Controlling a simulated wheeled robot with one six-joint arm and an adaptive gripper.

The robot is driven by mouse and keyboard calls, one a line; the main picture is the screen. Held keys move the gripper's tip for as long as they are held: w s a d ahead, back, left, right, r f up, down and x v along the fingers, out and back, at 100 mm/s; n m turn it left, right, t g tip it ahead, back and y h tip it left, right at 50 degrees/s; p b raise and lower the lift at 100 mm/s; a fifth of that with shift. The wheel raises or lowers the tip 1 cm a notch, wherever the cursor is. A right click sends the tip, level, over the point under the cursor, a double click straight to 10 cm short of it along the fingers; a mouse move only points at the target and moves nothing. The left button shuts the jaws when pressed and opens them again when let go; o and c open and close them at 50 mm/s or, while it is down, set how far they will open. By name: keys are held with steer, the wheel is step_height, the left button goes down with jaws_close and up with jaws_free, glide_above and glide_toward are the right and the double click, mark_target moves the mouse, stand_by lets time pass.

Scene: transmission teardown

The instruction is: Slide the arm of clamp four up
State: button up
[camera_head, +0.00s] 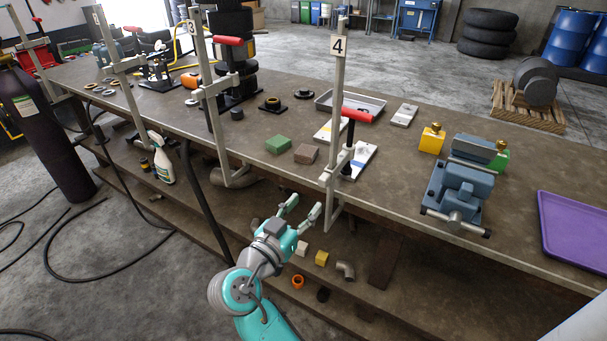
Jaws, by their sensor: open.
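Clamp four (338,90) stands at the front edge of the workbench, an upright grey bar with a tag marked 4 near its top. Its sliding arm (333,172) sits low on the bar, near bench height, with a black screw spindle and a red handle (357,115). The clamp's lower jaw reaches below the bench edge. My gripper (303,208) is open and empty, in front of the bench edge, a little left of and below the sliding arm. It appears apart from the clamp. I cannot tell its exact distance from the bar.
The bench (420,133) carries a blue vise (460,188), a purple tray (575,231), a green block (278,144) and a brown block (305,154). Other clamps (204,70) stand along the front edge to the left. A lower shelf with small parts lies beneath.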

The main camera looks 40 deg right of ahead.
mark_target(321, 183)
steer(key=x, duration=1)
steer(key=shift+w+d+r, duration=0.2)
steer(key=shift+d, duration=0.15)
jaws_close()
